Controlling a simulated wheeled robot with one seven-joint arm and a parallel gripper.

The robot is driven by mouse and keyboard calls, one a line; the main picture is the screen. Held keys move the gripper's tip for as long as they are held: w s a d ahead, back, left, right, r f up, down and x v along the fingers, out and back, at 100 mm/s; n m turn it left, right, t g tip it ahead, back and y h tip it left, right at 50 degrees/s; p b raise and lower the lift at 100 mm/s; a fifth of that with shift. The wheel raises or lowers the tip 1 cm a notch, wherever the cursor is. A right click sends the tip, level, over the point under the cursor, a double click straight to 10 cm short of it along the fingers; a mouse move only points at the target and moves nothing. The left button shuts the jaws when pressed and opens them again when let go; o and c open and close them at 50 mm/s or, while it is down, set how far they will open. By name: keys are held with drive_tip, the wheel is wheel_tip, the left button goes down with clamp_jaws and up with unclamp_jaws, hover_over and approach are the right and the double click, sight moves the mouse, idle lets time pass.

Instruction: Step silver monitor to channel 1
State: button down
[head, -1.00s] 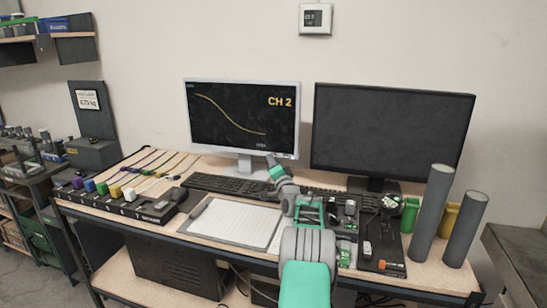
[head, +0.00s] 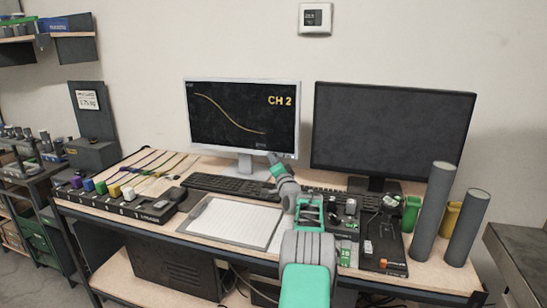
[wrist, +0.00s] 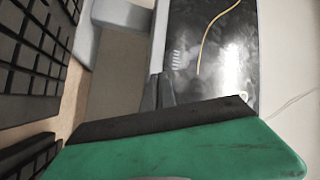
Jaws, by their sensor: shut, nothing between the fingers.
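The silver monitor (head: 244,119) stands at the back of the desk, left of the dark monitor. Its screen shows a falling yellow curve and the text "CH 2". In the wrist view the silver monitor's screen (wrist: 210,50) lies sideways close ahead, with part of the curve showing. My gripper (head: 272,158) is at the lower right corner of the silver monitor in the head view. Its fingertips (wrist: 158,90) are together and empty, in front of the screen's lower edge. I cannot tell whether they touch the bezel. Any button there is hidden or too small to make out.
A keyboard (head: 219,186) lies below the silver monitor, and a clipboard (head: 233,222) in front of it. The dark monitor (head: 393,130) stands to the right. A black switch box (head: 131,204) with coloured plugs is at left. Two grey cylinders (head: 432,212) stand at right.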

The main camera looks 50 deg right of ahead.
drive_tip(key=shift+w+d, duration=0.1)
drive_tip(key=shift+d, duration=0.1)
drive_tip(key=shift+a, duration=0.1)
idle(0.4)
drive_tip(key=shift+s+a+b, duration=0.35)
drive_tip(key=shift+a+b, duration=0.2)
drive_tip(key=shift+a, duration=0.05)
drive_tip(key=a, duration=0.1)
drive_tip(key=s+a+b, duration=0.1)
drive_tip(key=a, duration=0.1)
drive_tip(key=s+a, duration=0.1)
drive_tip(key=shift+s+a+b, duration=0.15)
drive_tip(key=shift+a+b, duration=0.05)
drive_tip(key=shift+b, duration=0.2)
drive_tip(key=shift+a+r, duration=0.1)
